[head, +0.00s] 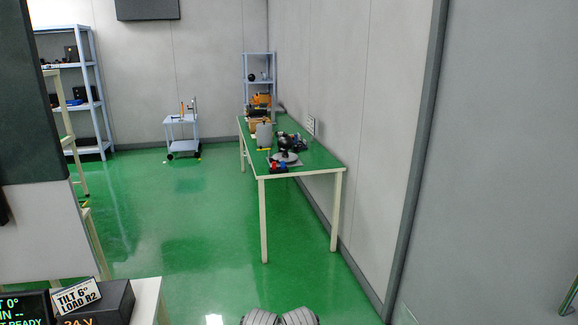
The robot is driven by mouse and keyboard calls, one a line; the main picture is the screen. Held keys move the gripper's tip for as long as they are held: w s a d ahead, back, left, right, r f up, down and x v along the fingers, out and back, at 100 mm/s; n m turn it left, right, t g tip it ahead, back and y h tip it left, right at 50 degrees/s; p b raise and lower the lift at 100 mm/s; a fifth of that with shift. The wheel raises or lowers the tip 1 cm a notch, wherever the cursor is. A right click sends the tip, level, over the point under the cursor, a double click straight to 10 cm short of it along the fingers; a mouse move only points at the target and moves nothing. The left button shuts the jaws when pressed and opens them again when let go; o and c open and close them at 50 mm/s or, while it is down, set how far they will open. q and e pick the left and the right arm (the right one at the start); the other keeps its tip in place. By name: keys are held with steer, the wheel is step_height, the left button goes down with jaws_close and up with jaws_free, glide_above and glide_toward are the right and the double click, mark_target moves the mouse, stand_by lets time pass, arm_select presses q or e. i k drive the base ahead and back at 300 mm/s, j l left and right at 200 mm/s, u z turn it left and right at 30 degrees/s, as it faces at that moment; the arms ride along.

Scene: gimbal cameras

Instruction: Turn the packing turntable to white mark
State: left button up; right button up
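A small grey round disc (291,160), which looks like the turntable, sits near the front end of a long green-topped table (320,162) along the right wall. A dark rounded object (284,144) stands on or just behind it. A small red and blue item (278,167) is at its front edge. The disc is far off, and no white mark can be made out on it. Neither of my grippers is in view; only grey rounded parts, probably mine, show at the bottom edge.
Green floor is open between me and the table. A grey wall (500,150) stands close on the right. A white-topped bench (146,295) with a dark box (102,304) and a dark panel (38,100) are close on the left. A small cart (182,134) and shelves (92,85) stand farther back.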

mark_target(284, 142)
steer(key=i+l, duration=0.4)
steer(key=i, duration=0.15)
steer(key=i+l, duration=0.4)
steer(key=i, duration=0.15)
steer(key=i+j, duration=0.15)
steer(key=i, duration=0.25)
steer(key=i+j+z, duration=0.1)
steer(key=i, duration=0.3)
steer(key=i+j, duration=0.1)
steer(key=j, duration=0.4)
steer(key=i+j, duration=0.1)
steer(key=j, duration=0.4)
